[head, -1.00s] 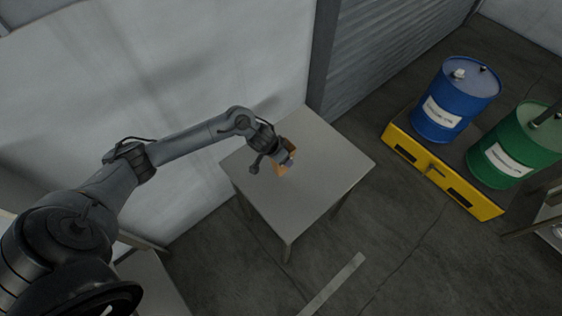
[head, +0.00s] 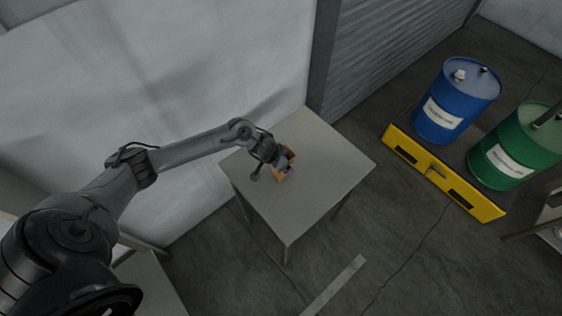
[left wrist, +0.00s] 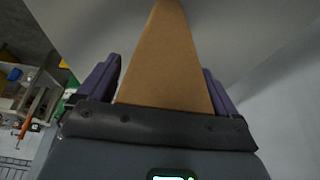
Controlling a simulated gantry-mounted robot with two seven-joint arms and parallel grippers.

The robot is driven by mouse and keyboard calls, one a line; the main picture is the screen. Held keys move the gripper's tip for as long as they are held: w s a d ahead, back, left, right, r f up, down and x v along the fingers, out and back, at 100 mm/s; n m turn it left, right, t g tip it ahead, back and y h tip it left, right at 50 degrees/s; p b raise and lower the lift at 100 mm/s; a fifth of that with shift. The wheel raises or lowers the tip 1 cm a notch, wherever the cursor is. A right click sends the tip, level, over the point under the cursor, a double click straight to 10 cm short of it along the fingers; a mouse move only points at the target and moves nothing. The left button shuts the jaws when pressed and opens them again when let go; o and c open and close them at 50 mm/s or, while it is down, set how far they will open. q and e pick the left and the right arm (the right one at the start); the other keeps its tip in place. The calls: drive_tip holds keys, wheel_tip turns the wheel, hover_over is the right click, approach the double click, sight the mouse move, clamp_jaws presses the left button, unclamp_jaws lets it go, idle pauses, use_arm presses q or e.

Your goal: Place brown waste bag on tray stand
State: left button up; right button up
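The brown waste bag (head: 281,174) is on the grey tray stand (head: 318,190), in the stand's upper-left half in the head view. My left gripper (head: 284,168) is low over the stand at the bag and partly hides it. In the left wrist view the bag (left wrist: 168,62) is a brown wedge between the two purple fingers of my left gripper (left wrist: 163,85). The fingers are spread apart, with a gap showing beside the bag on the left. Contact at the right finger is hard to tell. My right gripper is out of view.
A pale wall (head: 150,80) and a ribbed grey panel (head: 385,45) stand behind the stand. A blue drum (head: 452,100) and a green drum (head: 515,150) stand right, behind a yellow barrier (head: 440,178). Most of the stand's top is bare.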

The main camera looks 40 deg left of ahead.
use_arm(q)
drive_tip(key=shift+r, duration=0.1)
drive_tip(key=shift+r, duration=0.2)
drive_tip(key=p+v, duration=0.3)
drive_tip(key=v, duration=0.8)
drive_tip(key=s+d+m+t+h, duration=0.15)
drive_tip(key=s+d, duration=0.25)
drive_tip(key=d, duration=1)
drive_tip(key=s+r, duration=0.1)
drive_tip(key=s, duration=0.4)
drive_tip(key=s+r+g+y, duration=0.1)
drive_tip(key=s, duration=0.4)
drive_tip(key=s+r+g, duration=0.1)
drive_tip(key=s, duration=0.4)
drive_tip(key=shift+r+g+y, duration=0.1)
drive_tip(key=shift+g+y, duration=0.15)
drive_tip(key=shift+y, duration=0.1)
wheel_tip(320, 180, up, 14)
drive_tip(key=p, duration=1.4)
